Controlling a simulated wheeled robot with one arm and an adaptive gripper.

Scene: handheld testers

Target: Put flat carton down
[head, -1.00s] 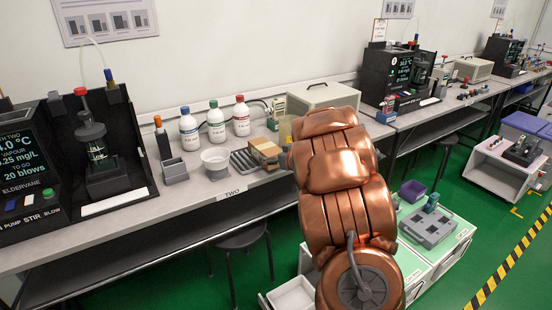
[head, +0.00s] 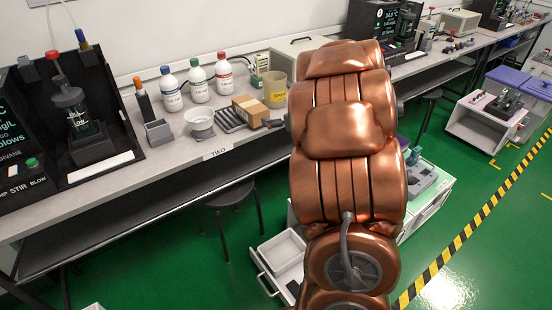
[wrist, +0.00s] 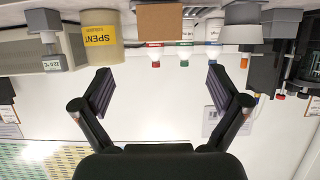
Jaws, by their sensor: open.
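A small brown carton (head: 250,110) sits on the bench, beside or partly on a dark ribbed rack (head: 229,119); I cannot tell which. In the wrist view, which is upside down, the carton (wrist: 160,22) shows at the top edge, beyond the fingers. My gripper (wrist: 160,85) is open with nothing between its fingers, and the carton is apart from it. In the head view my copper arm hides most of the gripper; only a dark tip shows just right of the carton.
A yellow-labelled SPENT tub (head: 275,92) stands just behind the carton. Several capped bottles (head: 198,84), a white bowl (head: 200,122) and a grey holder (head: 158,132) stand to its left. A stool (head: 230,197) and an open white drawer (head: 282,260) are below the bench.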

